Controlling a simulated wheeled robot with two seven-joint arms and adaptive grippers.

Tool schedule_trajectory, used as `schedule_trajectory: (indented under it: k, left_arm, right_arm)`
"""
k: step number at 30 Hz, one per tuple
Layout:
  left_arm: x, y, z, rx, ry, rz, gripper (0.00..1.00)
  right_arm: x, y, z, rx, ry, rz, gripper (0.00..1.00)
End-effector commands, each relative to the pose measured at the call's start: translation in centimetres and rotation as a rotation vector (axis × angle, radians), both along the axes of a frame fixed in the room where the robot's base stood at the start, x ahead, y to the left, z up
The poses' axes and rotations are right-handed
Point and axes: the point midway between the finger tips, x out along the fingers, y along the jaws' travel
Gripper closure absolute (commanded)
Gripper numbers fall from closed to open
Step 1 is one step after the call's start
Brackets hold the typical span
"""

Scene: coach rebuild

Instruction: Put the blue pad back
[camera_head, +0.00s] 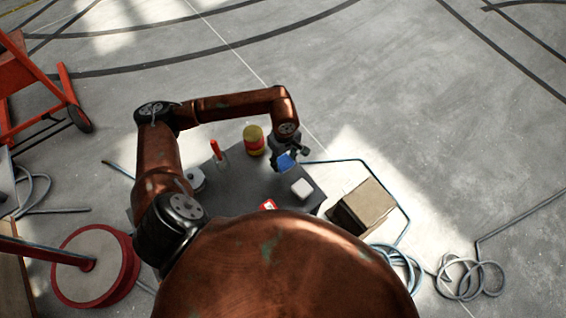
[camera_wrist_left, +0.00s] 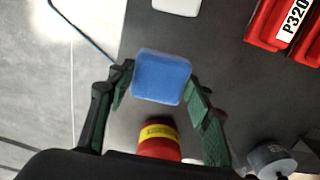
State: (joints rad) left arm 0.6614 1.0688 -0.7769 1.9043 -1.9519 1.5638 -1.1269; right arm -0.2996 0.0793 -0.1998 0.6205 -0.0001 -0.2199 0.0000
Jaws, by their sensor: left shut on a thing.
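The blue pad (camera_head: 286,161) is at my left gripper (camera_head: 288,152), over the far right part of the dark grey table (camera_head: 236,185). In the left wrist view the blue pad (camera_wrist_left: 162,77) sits between the two green-faced fingers of my left gripper (camera_wrist_left: 160,82), which is shut on it. I cannot tell exactly how high the pad is above the table. My right gripper is not in view.
On the table are a white block (camera_head: 301,188), a red and yellow can (camera_head: 254,140), an orange-topped item (camera_head: 215,150) and a red box labelled P320 (camera_wrist_left: 290,25). A cardboard-coloured box (camera_head: 366,207) and coiled hoses (camera_head: 470,278) are to the right.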

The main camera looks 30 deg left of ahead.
Motion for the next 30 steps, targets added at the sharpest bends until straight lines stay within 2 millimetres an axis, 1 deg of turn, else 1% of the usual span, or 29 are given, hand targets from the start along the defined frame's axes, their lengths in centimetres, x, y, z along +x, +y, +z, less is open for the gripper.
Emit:
schedule_trajectory:
  k: [7, 13, 15, 19, 20, 27, 30]
  left_arm:
    - [0.7, 0.9, -1.4, -0.001, 0.001, 0.001, 0.72]
    - [0.7, 0.8, -4.2, -0.002, 0.002, -0.001, 0.72]
    - [0.7, 0.9, -4.5, -0.001, 0.0, -0.001, 0.72]
    - [0.7, 0.9, -4.5, 0.0, 0.0, -0.001, 0.72]
    - [0.7, 0.9, -4.5, 0.0, 0.0, -0.001, 0.52]
    - [0.7, 0.9, -4.5, 0.0, 0.0, -0.001, 0.36]
    - [0.7, 0.9, -4.5, 0.0, 0.0, -0.001, 0.36]
  right_arm:
    - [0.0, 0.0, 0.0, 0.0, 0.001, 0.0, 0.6]
    - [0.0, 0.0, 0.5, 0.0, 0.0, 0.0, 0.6]
    - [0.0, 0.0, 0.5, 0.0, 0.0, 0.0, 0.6]
    - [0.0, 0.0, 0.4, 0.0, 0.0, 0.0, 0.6]
    - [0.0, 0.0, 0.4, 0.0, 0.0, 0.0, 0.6]
    - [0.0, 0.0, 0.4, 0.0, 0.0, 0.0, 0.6]
    - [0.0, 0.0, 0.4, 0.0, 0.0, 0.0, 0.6]
